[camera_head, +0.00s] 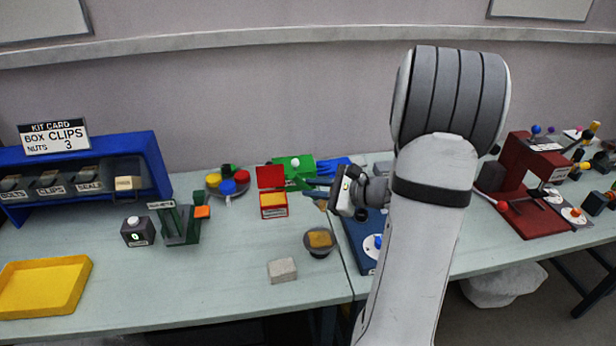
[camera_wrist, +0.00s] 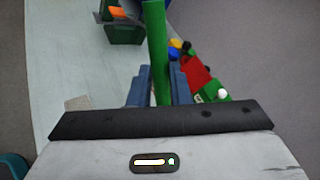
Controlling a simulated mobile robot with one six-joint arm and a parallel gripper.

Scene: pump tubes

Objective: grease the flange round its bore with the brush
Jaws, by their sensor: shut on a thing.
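My gripper (camera_wrist: 160,70) is shut on a green handle (camera_wrist: 157,35), which runs up out of the wrist view; I take it as the brush's. The bristles are not clearly seen. In the head view my gripper (camera_head: 322,187) is above the table, pointing left. A dark round pot (camera_head: 319,250) with amber content, perhaps the grease, stands below and in front of it. A white disc (camera_head: 371,250), perhaps the flange, sits on a blue base (camera_head: 352,242) to the right of the pot. My arm hides part of both, and its bore is not clear.
A grey-white block (camera_head: 282,270) lies left of the pot. A red open box (camera_head: 272,205) and a green box (camera_head: 294,172) stand behind. A green stand (camera_head: 181,225) and a yellow tray (camera_head: 45,287) are left. A dark red fixture (camera_head: 525,185) stands far right.

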